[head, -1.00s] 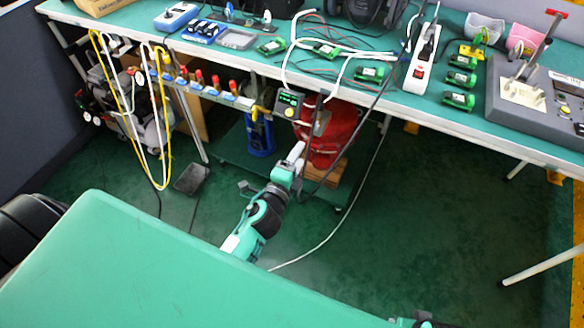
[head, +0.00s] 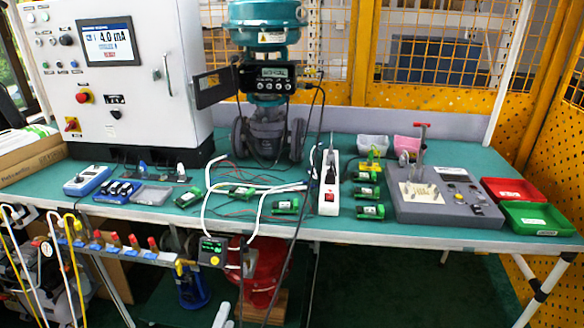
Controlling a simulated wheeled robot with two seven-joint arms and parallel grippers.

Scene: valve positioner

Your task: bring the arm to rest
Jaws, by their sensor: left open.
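Only the tip of my left gripper (head: 224,314) shows, pale grey, at the bottom edge of the head view. It is in front of and below the table's front edge, apart from the table (head: 330,225). The jaws are open and I see nothing between them. The rest of my left arm is below the frame. My right gripper is out of view. The valve positioner (head: 268,78), with a lit display, sits on a teal-topped valve (head: 268,132) at the back of the table.
A control cabinet (head: 150,75) reading 4.0 mA stands at the left. Green modules, loose wires and a power strip (head: 328,185) lie mid-table. A grey fixture (head: 445,197) and red (head: 510,190) and green (head: 538,218) trays are at the right. A small controller (head: 212,252) hangs at the front edge.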

